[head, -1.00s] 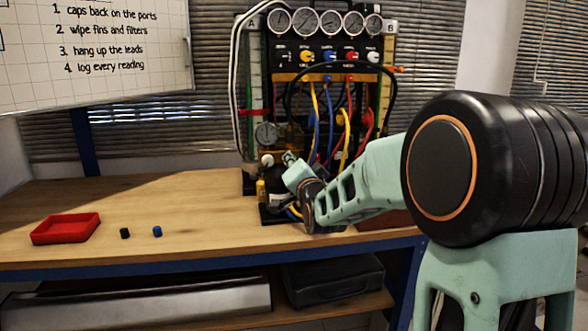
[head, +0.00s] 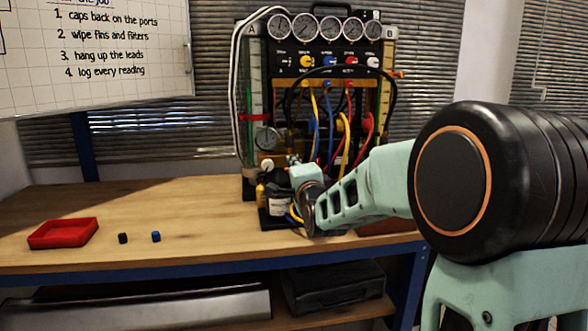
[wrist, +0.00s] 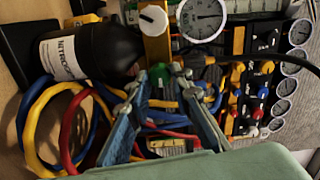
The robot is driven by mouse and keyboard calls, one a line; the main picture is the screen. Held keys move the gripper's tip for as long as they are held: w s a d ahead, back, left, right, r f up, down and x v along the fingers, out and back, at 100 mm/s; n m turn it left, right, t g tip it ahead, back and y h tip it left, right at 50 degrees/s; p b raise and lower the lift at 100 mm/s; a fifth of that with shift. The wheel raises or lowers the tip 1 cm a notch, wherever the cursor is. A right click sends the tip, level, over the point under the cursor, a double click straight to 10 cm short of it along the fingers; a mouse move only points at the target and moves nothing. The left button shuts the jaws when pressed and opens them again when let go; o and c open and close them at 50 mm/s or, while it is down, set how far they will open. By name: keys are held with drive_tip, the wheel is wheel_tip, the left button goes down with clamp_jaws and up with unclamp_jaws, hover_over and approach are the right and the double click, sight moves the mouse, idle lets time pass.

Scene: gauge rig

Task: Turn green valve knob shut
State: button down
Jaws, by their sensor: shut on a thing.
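My gripper (wrist: 161,74) reaches into the lower front of the gauge rig. Its two fingertips are close together, one on each side of a small greenish part, the green valve knob (wrist: 159,74), which is largely hidden between them. I cannot read the knob's angle. In the head view my gripper (head: 293,160) is small, at the rig's lower left, and the knob is hidden there.
A dark bottle (wrist: 95,52) stands close to the fingers. Yellow, blue and red hoses (wrist: 62,120) loop beside it. A white knob (wrist: 153,20) and a dial gauge (wrist: 202,17) are near. A red tray (head: 63,233) and two small caps lie on the open bench at left.

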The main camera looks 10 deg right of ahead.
idle(0.4)
drive_tip(key=c, duration=1.7)
unclamp_jaws()
drive_tip(key=shift+c, duration=0.2)
drive_tip(key=shift+s, duration=0.1)
drive_tip(key=s, duration=0.7)
drive_tip(key=shift+s+d, duration=0.15)
